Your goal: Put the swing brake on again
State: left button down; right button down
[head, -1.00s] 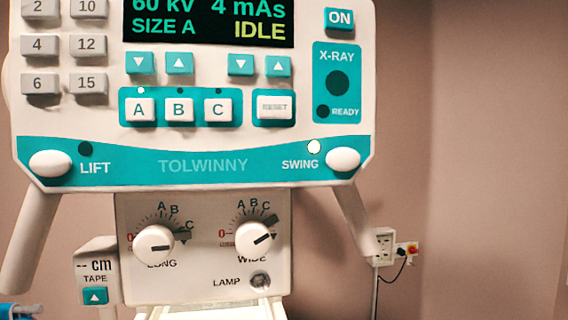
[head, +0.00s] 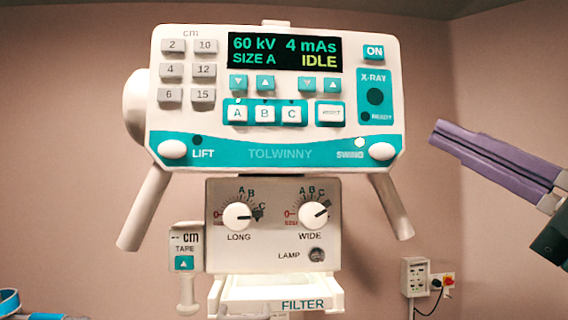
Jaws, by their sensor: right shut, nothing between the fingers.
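The swing brake is a white oval knob (head: 382,151) at the lower right corner of the teal and white control panel (head: 280,154). A small round lamp (head: 359,142) above the word SWING is lit white. My right gripper (head: 438,134), with long purple fingers, comes in from the right edge. It is shut and empty, pointing left towards the panel, and its tip shows to the right of the knob, apart from it in the picture. My left gripper does not show clearly.
The matching LIFT knob (head: 173,149) has a dark lamp (head: 197,140). The screen (head: 285,52) reads 60 kV, 4 mAs, SIZE A, IDLE. Slanted handles (head: 392,206) hang below the panel. A wall socket (head: 415,277) is at lower right. A blue object (head: 9,301) shows partly at lower left.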

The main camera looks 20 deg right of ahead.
aim_at(382, 151)
jog(key=shift+a+n+y, duration=0.25)
jog(key=shift+n+y, duration=0.15)
jog(key=w+d, duration=0.2)
jog(key=w, duration=0.6)
jog(key=shift+w+b, duration=0.25)
jog(key=shift+b, duration=0.15)
jog(key=shift+w, duration=0.1)
dwell(1.7)
jog(key=shift+w+d, duration=0.15)
jog(key=shift+w, duration=0.15)
